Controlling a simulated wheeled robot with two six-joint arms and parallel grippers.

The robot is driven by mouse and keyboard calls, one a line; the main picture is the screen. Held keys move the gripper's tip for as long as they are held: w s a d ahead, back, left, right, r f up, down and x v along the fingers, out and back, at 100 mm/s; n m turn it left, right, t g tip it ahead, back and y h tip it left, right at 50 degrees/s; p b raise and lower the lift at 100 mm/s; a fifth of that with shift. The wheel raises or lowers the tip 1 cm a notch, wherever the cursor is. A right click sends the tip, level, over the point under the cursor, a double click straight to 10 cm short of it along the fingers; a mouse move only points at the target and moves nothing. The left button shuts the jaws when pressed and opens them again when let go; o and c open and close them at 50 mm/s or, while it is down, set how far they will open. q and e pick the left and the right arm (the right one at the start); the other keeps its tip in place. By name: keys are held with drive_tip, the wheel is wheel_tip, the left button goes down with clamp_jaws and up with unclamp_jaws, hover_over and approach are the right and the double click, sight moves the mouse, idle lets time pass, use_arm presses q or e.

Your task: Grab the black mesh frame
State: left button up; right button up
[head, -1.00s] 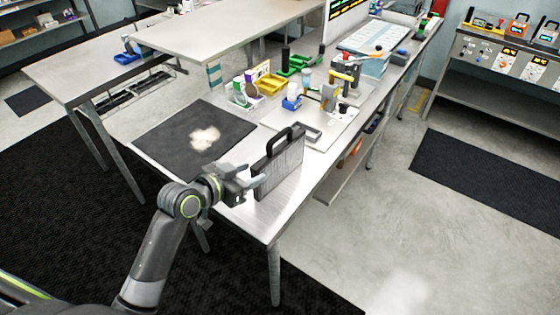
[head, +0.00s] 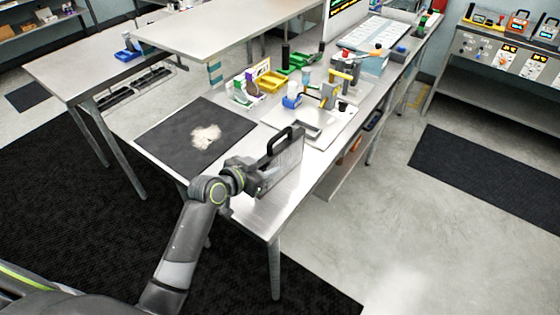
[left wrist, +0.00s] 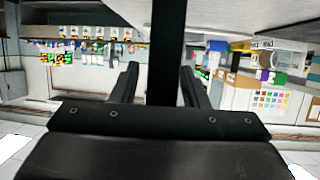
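The black mesh frame (head: 287,168) stands upright on the near end of the metal bench, with its black handle on top. My left gripper (head: 254,180) is at its near left edge and hides part of that side in the head view. In the left wrist view the frame's dark edge (left wrist: 168,50) stands as a vertical bar between the two fingers of my left gripper (left wrist: 160,85). A gap shows between the bar and the left finger, so the gripper looks open around the edge. My right gripper is not in view.
A dark mat (head: 190,135) with a pale crumpled patch lies left of the frame. Behind the frame are a flat tray (head: 308,125), a yellow bin (head: 272,83) and several small tools. The bench's near corner is bare.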

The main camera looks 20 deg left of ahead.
use_arm(q)
clamp_jaws()
drive_tip(key=shift+r, duration=0.1)
